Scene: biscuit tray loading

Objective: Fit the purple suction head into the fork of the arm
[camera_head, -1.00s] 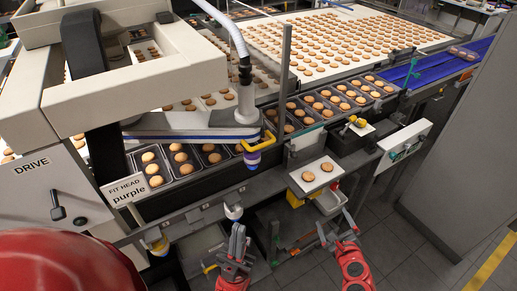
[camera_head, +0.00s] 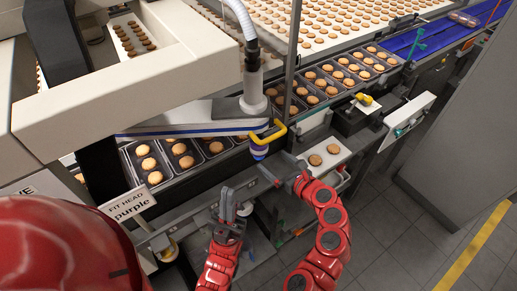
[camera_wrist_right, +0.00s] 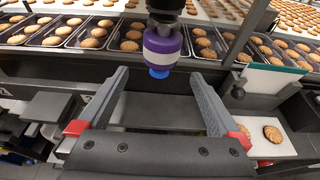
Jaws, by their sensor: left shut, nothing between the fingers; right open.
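The purple suction head (camera_head: 259,152) is upright below the yellow fork (camera_head: 268,133) at the end of the white arm (camera_head: 205,118). In the right wrist view the purple suction head (camera_wrist_right: 162,46), with a white band and blue tip, hangs under a dark fitting. I cannot tell how fully it sits in the fork. My right gripper (camera_head: 279,168) is open just below and beside the head. Its fingers (camera_wrist_right: 155,98) are spread wide in the wrist view, with nothing between them. My left gripper (camera_head: 229,205) is shut and empty, lower left near the rail.
A sign (camera_head: 127,204) reads "FIT HEAD purple". A white plate with two biscuits (camera_head: 315,159) lies to the right.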

